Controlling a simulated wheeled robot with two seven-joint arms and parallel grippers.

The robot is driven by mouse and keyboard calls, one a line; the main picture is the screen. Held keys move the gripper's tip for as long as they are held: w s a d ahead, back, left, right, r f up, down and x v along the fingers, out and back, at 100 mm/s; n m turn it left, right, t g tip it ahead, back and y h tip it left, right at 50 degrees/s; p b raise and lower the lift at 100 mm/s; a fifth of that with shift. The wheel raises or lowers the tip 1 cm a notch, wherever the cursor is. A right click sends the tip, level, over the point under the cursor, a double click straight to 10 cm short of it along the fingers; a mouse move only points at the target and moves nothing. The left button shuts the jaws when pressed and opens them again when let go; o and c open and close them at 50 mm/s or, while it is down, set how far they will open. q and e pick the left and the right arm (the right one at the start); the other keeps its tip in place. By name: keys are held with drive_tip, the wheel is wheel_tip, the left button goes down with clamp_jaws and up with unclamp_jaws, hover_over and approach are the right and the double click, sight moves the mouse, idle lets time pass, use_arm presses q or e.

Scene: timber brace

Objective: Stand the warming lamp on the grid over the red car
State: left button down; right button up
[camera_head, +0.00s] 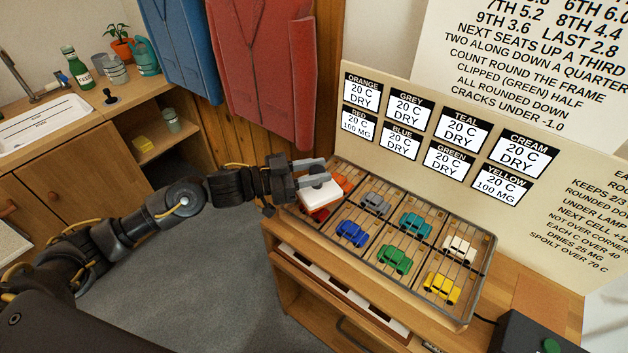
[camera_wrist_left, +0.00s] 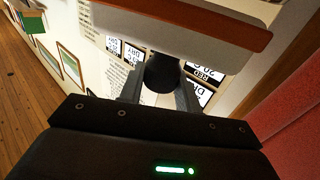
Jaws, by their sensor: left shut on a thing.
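The warming lamp (camera_head: 319,192) is a white block with a dark knob on top. My left gripper (camera_head: 315,171) is shut on that knob from the left. In the left wrist view, the lamp (camera_wrist_left: 190,35) shows a white side and an orange-brown edge, with the dark knob (camera_wrist_left: 162,73) between the fingers. The red car (camera_head: 318,214) shows just below and in front of the lamp, partly covered by it. The wire grid (camera_head: 375,262) spans the cell tray. I cannot tell whether the lamp touches the grid. My right gripper is not in view.
The orange car (camera_head: 343,182) sits just behind the lamp. Grey (camera_head: 376,202) and blue (camera_head: 352,233) cars are in the neighbouring cells to the right. A sign board (camera_head: 440,140) rises behind the tray. A dark box (camera_head: 535,335) stands at lower right.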

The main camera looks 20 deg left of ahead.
use_arm(q)
drive_tip(key=shift+w+a+f, duration=0.2)
drive_tip(key=shift+f, duration=0.25)
wheel_tip(320, 180, down, 2)
drive_tip(key=shift+f, duration=0.35)
drive_tip(key=c, duration=1.4)
unclamp_jaws()
drive_tip(key=shift+s, duration=0.1)
drive_tip(key=o, duration=0.4)
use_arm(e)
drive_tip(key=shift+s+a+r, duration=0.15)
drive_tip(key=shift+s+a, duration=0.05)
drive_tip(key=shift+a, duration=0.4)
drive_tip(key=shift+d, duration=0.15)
